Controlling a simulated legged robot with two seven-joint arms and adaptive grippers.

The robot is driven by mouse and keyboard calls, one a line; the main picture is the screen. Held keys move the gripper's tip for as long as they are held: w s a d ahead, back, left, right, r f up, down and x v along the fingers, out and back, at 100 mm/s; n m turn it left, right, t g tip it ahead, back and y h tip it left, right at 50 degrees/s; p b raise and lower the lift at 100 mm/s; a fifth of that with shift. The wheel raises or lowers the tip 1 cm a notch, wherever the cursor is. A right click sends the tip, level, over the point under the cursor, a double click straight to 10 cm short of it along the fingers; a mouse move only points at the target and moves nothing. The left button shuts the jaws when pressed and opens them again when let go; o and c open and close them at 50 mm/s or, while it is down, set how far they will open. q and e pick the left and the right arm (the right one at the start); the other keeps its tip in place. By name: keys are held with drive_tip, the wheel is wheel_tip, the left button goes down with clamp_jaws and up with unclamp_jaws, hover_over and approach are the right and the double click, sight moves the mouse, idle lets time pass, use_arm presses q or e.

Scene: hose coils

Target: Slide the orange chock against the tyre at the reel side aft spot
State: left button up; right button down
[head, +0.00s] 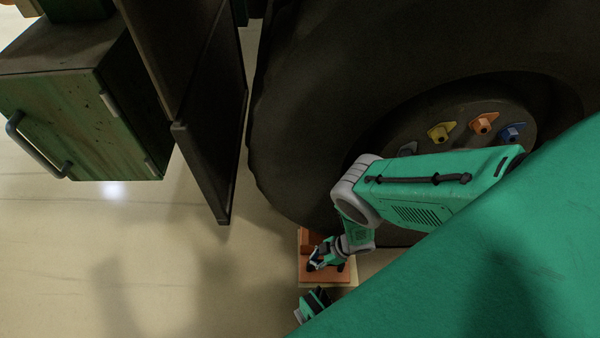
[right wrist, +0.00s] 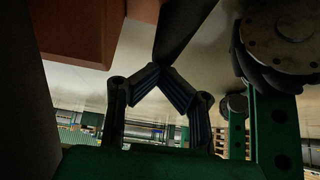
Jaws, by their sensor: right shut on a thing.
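The orange chock (head: 308,241) lies on the floor at the foot of the big dark tyre (head: 290,150), at the bottom centre of the head view. I cannot tell whether it touches the tyre. My right gripper (head: 318,262) is down at the chock and covers part of it. In the right wrist view its fingers (right wrist: 160,72) meet on a dark bar at the chock, whose orange body (right wrist: 85,30) shows at the upper left. A small green and black part (head: 312,303) below may be my left gripper; its fingers are not clear.
A dark upright panel (head: 210,130) hangs left of the tyre. A green cabinet (head: 75,120) with a grey handle stands farther left. The wheel hub carries several coloured lugs (head: 482,124). Pale floor (head: 150,260) is clear left of the chock.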

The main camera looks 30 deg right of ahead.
drive_tip(key=shift+s+d+f, duration=0.15)
drive_tip(key=shift+s+d, duration=0.45)
drive_tip(key=shift+s, duration=0.3)
drive_tip(key=shift+d+f, duration=0.15)
drive_tip(key=shift+d, duration=0.45)
drive_tip(key=shift+a+r+p, duration=0.2)
drive_tip(key=shift+r+p, duration=0.3)
drive_tip(key=shift+r, duration=0.2)
drive_tip(key=shift+a+r, duration=0.1)
drive_tip(key=shift+a, duration=0.05)
drive_tip(key=shift+b, duration=0.3)
use_arm(q)
drive_tip(key=shift+d+r+p, duration=0.45)
drive_tip(key=shift+d, duration=0.05)
use_arm(e)
drive_tip(key=s+d, duration=0.6)
drive_tip(key=d, duration=0.4)
drive_tip(key=shift+d, duration=0.4)
use_arm(q)
drive_tip(key=shift+a, duration=0.1)
use_arm(e)
drive_tip(key=shift+a, duration=0.1)
